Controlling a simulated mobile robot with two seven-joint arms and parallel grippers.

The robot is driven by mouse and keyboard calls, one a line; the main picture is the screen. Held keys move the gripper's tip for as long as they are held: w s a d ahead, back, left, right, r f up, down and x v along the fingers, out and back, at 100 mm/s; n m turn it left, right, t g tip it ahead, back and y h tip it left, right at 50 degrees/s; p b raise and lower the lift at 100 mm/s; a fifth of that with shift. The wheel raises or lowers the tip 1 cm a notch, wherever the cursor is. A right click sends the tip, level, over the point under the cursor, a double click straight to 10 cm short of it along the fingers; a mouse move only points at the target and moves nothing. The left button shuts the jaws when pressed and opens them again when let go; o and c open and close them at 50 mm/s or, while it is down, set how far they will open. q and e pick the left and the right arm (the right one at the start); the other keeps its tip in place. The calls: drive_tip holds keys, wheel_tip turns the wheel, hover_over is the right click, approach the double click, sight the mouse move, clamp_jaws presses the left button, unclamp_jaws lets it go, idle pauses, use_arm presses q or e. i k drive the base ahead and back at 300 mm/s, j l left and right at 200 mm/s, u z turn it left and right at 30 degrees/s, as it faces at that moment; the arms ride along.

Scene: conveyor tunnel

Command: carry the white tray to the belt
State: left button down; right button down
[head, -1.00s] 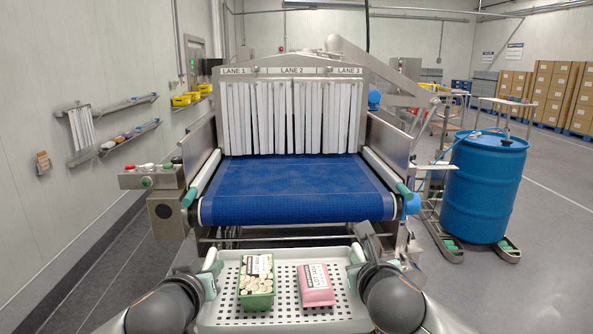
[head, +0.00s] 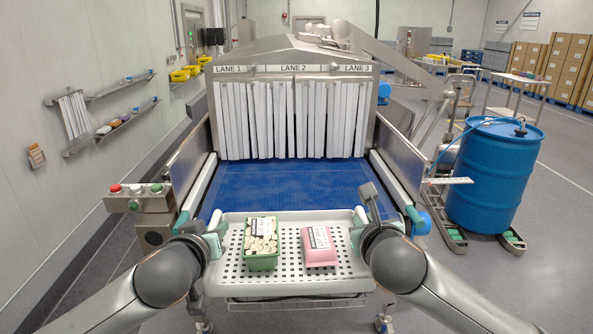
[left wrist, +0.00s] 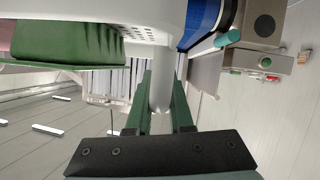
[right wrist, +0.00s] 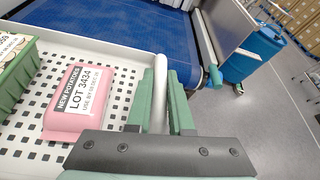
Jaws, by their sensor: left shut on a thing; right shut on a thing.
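The white tray (head: 287,283) is perforated and looks level in the head view, in front of the blue belt (head: 290,185), its far edge overlapping the belt's near end in the picture. I cannot tell if it touches the belt. It carries a green punnet (head: 261,262) of pale round items and a pink pack (head: 320,258) labelled new potatoes. My left gripper (head: 217,240) is shut on the tray's left rim; its fingers show in the left wrist view (left wrist: 160,105). My right gripper (head: 358,233) is shut on the right rim, seen also in the right wrist view (right wrist: 168,100).
White strip curtains (head: 292,120) hang at the tunnel mouth beneath three lane labels. A control box (head: 140,197) with buttons stands left of the belt. A blue drum (head: 493,175) stands on the right. The belt in front of the curtains is clear.

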sight(295, 190)
drive_tip(key=i+l, duration=0.1)
drive_tip(key=i, duration=1.1)
